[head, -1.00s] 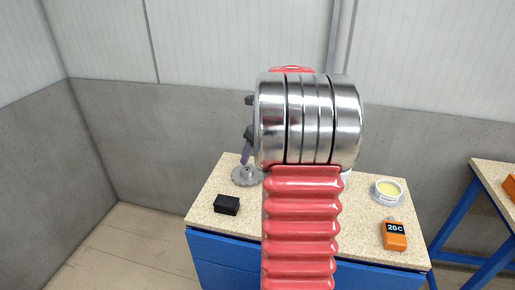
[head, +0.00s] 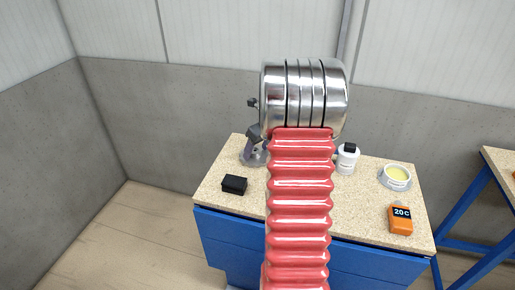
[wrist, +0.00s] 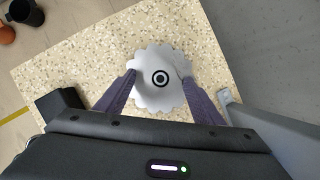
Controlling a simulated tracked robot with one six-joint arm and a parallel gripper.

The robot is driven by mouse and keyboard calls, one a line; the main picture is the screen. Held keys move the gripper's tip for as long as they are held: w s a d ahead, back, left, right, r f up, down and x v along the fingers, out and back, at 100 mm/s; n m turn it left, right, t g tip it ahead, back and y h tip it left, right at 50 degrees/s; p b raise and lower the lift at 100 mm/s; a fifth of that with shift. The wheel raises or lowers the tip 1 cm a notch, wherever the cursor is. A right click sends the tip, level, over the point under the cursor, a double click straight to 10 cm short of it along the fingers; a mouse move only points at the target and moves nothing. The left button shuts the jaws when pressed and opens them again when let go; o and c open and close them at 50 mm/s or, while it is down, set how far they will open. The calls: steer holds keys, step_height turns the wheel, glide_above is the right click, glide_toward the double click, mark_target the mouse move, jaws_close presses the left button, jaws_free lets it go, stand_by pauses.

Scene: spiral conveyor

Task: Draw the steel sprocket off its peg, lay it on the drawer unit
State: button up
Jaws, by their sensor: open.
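The steel sprocket (wrist: 160,56) is a pale toothed disc, seen from above in the wrist view. A dark ring with a light centre, which looks like the peg end (wrist: 160,78), shows in its middle. In the head view the sprocket (head: 247,158) is partly hidden behind my arm and gripper. My gripper (wrist: 159,77) is open, with one purple finger at each side of the sprocket. I cannot tell whether the fingers touch it. The drawer unit (head: 290,243) is blue with a speckled top; the sprocket is at its back left.
On the drawer unit are a black block (head: 234,184), a white bottle with a black cap (head: 346,161), a dish of yellow stuff (head: 397,178) and an orange 20 C device (head: 401,221). A blue-legged bench (head: 500,165) stands at the right. The wall is close behind.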

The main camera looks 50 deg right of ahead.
steer(key=c, duration=1.5)
steer(key=o, duration=0.8)
steer(key=shift+c, duration=0.2)
steer(key=c, duration=0.5)
steer(key=shift+r, duration=0.2)
steer(key=shift+r, duration=1.25)
steer(key=shift+r, duration=0.65)
steer(key=shift+r, duration=0.3)
